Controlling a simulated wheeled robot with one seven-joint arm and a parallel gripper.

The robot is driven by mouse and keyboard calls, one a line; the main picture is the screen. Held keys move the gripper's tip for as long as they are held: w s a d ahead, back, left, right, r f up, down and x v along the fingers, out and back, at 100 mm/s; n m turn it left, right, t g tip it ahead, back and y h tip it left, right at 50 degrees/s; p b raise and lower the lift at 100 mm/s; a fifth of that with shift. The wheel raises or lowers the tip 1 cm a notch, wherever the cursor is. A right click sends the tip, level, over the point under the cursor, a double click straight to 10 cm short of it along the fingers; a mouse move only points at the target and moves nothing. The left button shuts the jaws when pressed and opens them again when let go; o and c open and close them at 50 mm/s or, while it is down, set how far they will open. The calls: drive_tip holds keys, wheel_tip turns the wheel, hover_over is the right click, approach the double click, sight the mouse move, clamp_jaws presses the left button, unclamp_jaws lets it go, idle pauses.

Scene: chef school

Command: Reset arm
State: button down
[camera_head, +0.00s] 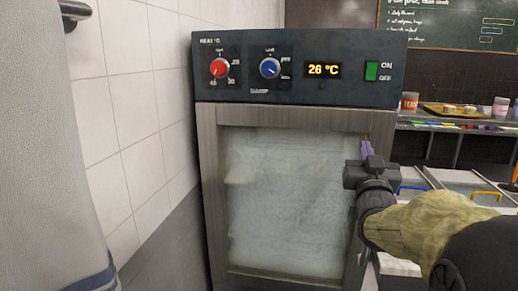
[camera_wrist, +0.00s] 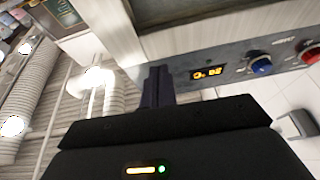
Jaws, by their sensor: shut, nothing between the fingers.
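My gripper (camera_head: 367,149) is in front of the right side of a metal proofing cabinet (camera_head: 208,160), with its purple-grey fingers pointing up near the top right of the door. The fingers are together and hold nothing. In the wrist view my gripper (camera_wrist: 157,70) also shows shut, with the cabinet's control panel (camera_wrist: 228,68) beyond it. I cannot tell whether the fingers touch the cabinet. The glass door (camera_head: 285,200) looks shut and is fogged. The panel has a red knob (camera_head: 219,68), a blue knob (camera_head: 269,68), a display reading 26 °C (camera_head: 323,69) and a green switch (camera_head: 371,71).
A white tiled wall (camera_head: 140,110) runs along the left, with a light cloth (camera_head: 45,150) close by. On the right are a counter with jars (camera_head: 409,101) and a tray (camera_head: 440,109), and a chalkboard (camera_head: 450,25) behind. Colored handles (camera_head: 412,188) show beside my arm.

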drive_tip(key=a+f+g+y+p, duration=0.1)
drive_tip(key=a+f+g, duration=0.15)
drive_tip(key=f, duration=0.35)
drive_tip(key=a+f+g+y+p, duration=0.1)
drive_tip(key=f+g, duration=0.3)
drive_tip(key=f, duration=0.1)
drive_tip(key=s+a+f+n+g+y+p, duration=0.1)
drive_tip(key=s+a+f+g+p, duration=0.1)
drive_tip(key=s+a+f+g, duration=0.2)
drive_tip(key=s+a+f+n+g+y+p, duration=0.1)
drive_tip(key=s+a+f+g, duration=0.3)
drive_tip(key=s+f+g, duration=0.4)
drive_tip(key=s+f+p, duration=0.1)
drive_tip(key=s+f, duration=0.4)
drive_tip(key=s, duration=0.4)
drive_tip(key=shift+s+f+n+g+y+p, duration=0.2)
drive_tip(key=shift+s+n+g+y+p, duration=0.1)
drive_tip(key=shift+g+p, duration=0.05)
